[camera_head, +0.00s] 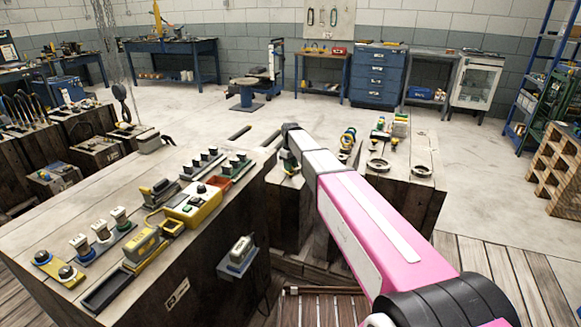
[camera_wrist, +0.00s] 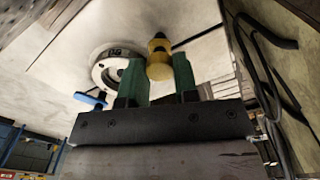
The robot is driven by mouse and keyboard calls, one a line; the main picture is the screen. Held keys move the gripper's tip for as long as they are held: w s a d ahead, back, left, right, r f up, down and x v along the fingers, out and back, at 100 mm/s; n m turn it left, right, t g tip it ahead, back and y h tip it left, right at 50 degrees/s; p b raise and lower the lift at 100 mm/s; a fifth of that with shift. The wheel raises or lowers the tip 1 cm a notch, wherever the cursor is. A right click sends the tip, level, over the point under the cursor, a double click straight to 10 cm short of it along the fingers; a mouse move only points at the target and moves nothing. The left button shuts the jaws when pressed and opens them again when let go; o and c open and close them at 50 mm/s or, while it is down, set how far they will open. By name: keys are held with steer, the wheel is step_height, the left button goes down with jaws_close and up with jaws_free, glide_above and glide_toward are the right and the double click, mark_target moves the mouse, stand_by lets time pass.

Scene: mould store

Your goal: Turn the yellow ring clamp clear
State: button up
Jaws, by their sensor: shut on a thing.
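In the wrist view, my gripper (camera_wrist: 157,64) has its two green fingers on either side of a yellow knobbed piece of the yellow ring clamp (camera_wrist: 159,70), and is shut on it. The yellow piece has a rounded end and a dark stub at its top right. A pale metal ring (camera_wrist: 101,76) with a dark centre lies just left of the fingers, partly hidden by the left one. In the head view, my arm ends low over a wooden block, and the held piece is mostly hidden there.
A blue-handled piece (camera_wrist: 91,100) lies left of my gripper. Dark cables (camera_wrist: 268,62) hang at the right. In the head view, a yellow-and-dark fitting (camera_head: 348,138) and metal rings (camera_head: 378,164) stand right of my arm. A yellow control box (camera_head: 194,204) sits on the near left block.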

steer(key=n, duration=0.3)
steer(key=shift+n, duration=2.2)
steer(key=o, duration=0.9)
steer(key=shift+o, duration=0.2)
step_height(320, 180, up, 11)
steer(key=shift+f, duration=0.1)
